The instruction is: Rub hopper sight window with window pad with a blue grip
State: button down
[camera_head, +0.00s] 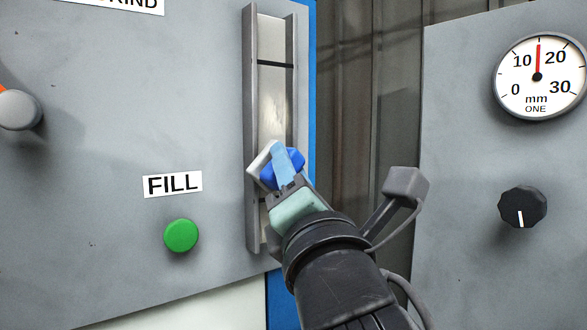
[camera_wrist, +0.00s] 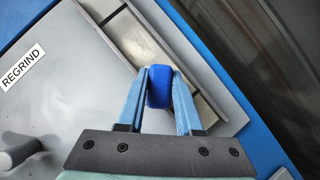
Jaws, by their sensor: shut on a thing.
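The hopper sight window (camera_head: 272,100) is a tall narrow pane between two grey rails, with a dark line across its upper part. A smudgy film shows on the pane. My gripper (camera_head: 284,165) is shut on the blue grip of the window pad (camera_head: 259,164). The pad's white face is at the lower half of the window, tilted, and seems at or against the pane; exact contact is hidden. In the wrist view the blue grip (camera_wrist: 158,88) sits between my two light-blue fingers, with the window (camera_wrist: 141,38) behind it.
A green button (camera_head: 181,235) under a FILL label (camera_head: 172,184) is left of the window. A grey knob (camera_head: 19,110) is at far left. A dial gauge (camera_head: 538,76) and black knob (camera_head: 522,207) are on the right panel. A dark corrugated wall lies between the panels.

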jog(key=shift+w+a, duration=0.3)
jog(key=shift+w, duration=0.1)
jog(key=shift+d, duration=0.1)
